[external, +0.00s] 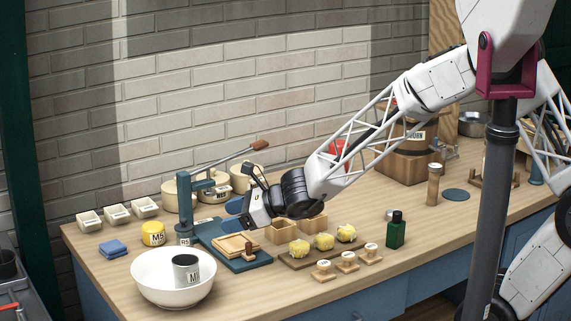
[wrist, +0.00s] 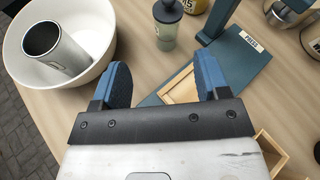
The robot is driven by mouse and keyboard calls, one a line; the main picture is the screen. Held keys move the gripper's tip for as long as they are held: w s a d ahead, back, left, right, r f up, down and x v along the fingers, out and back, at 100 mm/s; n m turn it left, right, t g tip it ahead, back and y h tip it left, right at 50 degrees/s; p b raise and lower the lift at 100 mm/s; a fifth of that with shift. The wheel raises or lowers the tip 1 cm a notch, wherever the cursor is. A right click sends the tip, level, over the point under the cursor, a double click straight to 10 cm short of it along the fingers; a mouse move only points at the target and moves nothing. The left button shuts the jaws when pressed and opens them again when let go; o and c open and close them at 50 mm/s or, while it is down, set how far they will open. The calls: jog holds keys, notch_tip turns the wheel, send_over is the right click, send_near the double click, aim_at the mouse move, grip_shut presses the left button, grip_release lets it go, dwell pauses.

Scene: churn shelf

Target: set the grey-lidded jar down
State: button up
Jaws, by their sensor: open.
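The grey-lidded jar (external: 184,233) stands upright on the table, between the yellow jar and the blue press. In the wrist view the grey-lidded jar (wrist: 165,27) lies beyond my fingertips, with clear space between. My gripper (external: 234,212) is open and empty, above the front part of the press base. In the wrist view my gripper (wrist: 163,80) shows its two blue fingers apart with nothing between them.
A white bowl (external: 150,288) holding a metal cup (external: 186,269) stands at the front left. The blue press (external: 190,190) rises behind the jar, a wooden frame (external: 232,244) on its base. The yellow jar (external: 153,233) and a blue cloth (external: 113,248) are left of it.

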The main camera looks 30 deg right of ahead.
jog(key=s+d+r+n+g+h, duration=0.1)
jog(key=s+d+r+n+g, duration=0.4)
jog(key=s+d+r+n, duration=0.65)
jog(key=s+d+r+n+g+h, duration=0.1)
jog(key=s+d+n+h, duration=0.8)
jog(key=s+d, duration=0.9)
jog(key=s+r+n, duration=0.1)
jog(key=n, duration=0.2)
jog(key=shift+r, duration=0.35)
